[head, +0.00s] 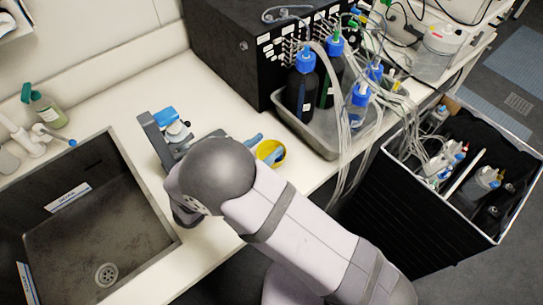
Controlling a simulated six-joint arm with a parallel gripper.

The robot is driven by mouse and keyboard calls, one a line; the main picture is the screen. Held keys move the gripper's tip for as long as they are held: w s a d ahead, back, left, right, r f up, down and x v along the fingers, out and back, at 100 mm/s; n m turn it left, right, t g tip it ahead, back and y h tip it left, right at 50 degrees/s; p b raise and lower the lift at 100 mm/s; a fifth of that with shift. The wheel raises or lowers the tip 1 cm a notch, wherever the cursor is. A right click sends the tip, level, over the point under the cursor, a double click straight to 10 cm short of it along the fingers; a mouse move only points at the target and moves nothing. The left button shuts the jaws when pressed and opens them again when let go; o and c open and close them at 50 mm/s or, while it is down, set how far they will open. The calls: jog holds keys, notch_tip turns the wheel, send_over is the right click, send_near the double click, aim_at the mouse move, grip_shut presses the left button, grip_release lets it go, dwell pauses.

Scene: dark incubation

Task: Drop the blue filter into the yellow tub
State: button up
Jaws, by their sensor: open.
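The yellow tub (278,147) stands on the white bench right beside my arm, below the grey tray. Two light-blue pieces show at it, one at its upper left and one across its opening. They look like the fingertips of my gripper (262,147), set apart, open; the rest of the gripper is hidden behind my arm's grey joint. I cannot make out the blue filter for certain; the tub's inside is partly covered. A dark stand-like device (150,139) with a bright blue top stands on the bench to the left.
A dark sink (95,238) lies at left. A grey tray (317,137) with blue-capped bottles and hanging tubes stands right of the tub, before a black box (228,50). A black open crate (415,212) stands at right. Bench behind the device is clear.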

jog(key=b+v, duration=0.1)
jog(key=v, duration=0.2)
jog(key=shift+s, duration=0.1)
dwell(0.4)
jog(key=w+n+g+y, duration=0.3)
jog(key=w+n+y, duration=0.1)
jog(key=w+y, duration=0.7)
jog(key=s+d+f+n+g+h, duration=0.2)
jog(key=s+d+g, duration=0.8)
jog(key=s+d, duration=1.2)
jog(key=shift+s+d+f+n, duration=0.3)
jog(key=shift+d+n, duration=0.1)
jog(key=shift+d, duration=0.2)
